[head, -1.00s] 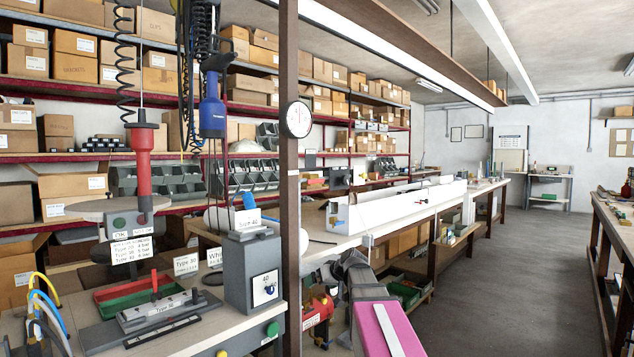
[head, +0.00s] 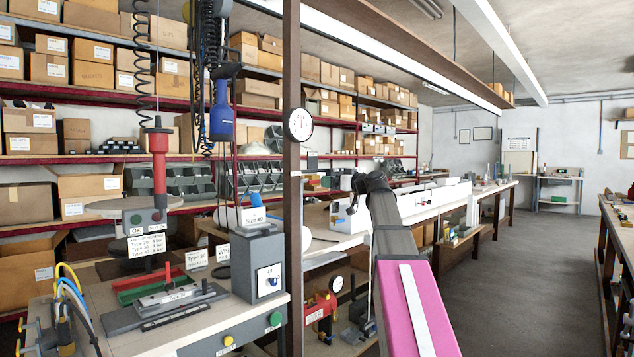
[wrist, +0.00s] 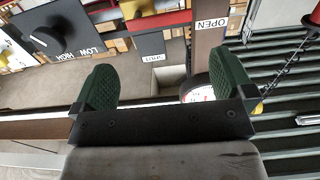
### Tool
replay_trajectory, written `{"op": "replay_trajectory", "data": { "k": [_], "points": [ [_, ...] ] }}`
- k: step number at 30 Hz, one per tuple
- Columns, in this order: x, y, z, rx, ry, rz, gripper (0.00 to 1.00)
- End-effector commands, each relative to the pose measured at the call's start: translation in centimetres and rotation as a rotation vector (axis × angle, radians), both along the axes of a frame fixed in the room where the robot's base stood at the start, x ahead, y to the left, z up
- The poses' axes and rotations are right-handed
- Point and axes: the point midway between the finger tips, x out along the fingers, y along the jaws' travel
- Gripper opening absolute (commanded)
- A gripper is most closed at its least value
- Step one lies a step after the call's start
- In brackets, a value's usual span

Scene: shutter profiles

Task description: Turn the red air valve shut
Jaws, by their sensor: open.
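My gripper (wrist: 158,78) is open and empty in the wrist view, with its two green ribbed pads well apart. A white OPEN label (wrist: 212,23) and a smaller SHUT label (wrist: 150,58) show beyond the pads. A white round dial (wrist: 199,93) is partly hidden by the right pad. In the head view, my arm reaches up beside the post, and no valve handle can be made out clearly.
A brown post (head: 292,200) carrying a round dial (head: 299,124) stands left of my arm. The bench holds a grey box (head: 257,262) and a fixture (head: 180,297). A red screwdriver (head: 158,170) hangs on a coil. The aisle floor (head: 530,280) at right is clear.

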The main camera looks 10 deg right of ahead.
Motion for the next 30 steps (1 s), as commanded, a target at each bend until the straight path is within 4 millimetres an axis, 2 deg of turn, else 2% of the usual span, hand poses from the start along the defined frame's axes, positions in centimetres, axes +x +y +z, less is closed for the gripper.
{"op": "replay_trajectory", "data": {
  "k": [9,15,21,29,30],
  "points": [
    [4.8,3.3,0.0,-0.001,0.003,0.002,1.0],
    [6.9,4.9,0.0,0.0,0.003,0.002,1.0],
    [7.8,5.6,-0.1,0.0,0.002,0.0,1.0],
    [7.8,5.7,-0.1,-0.001,0.003,0.0,1.0],
    [7.8,5.7,-0.1,-0.001,0.003,0.0,0.97]
  ]
}}
